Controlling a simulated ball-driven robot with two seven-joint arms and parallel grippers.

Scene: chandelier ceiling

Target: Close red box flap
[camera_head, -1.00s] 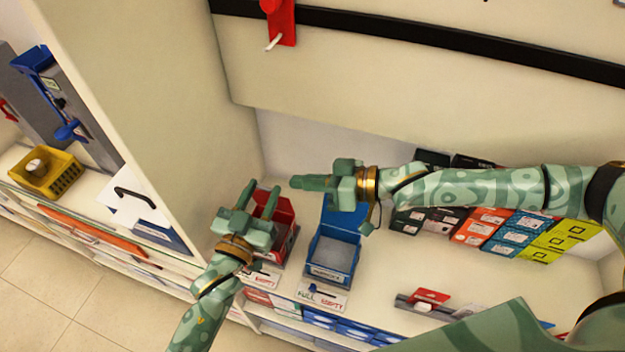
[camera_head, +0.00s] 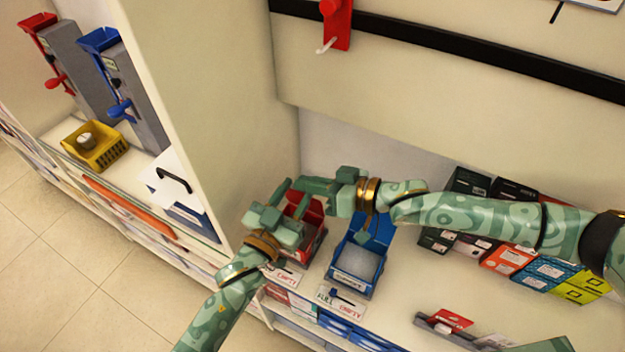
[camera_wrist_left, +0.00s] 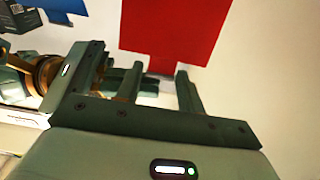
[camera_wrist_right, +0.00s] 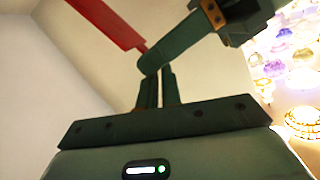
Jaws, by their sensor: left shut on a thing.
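The red box (camera_head: 309,244) stands on the shelf in the head view, its raised flap (camera_head: 301,199) partly hidden by my grippers. In the left wrist view the red flap (camera_wrist_left: 176,30) is a broad red panel at the fingers; in the right wrist view it shows edge-on (camera_wrist_right: 112,22). In the right wrist view a left finger crosses close before the right fingertips (camera_wrist_right: 160,75).
A blue box (camera_head: 355,268) with its lid up stands just right of the red box. Several small cartons (camera_head: 510,258) fill the shelf's back right. A tall cream panel (camera_head: 205,100) rises on the left. Bare shelf (camera_head: 410,300) lies right of the blue box.

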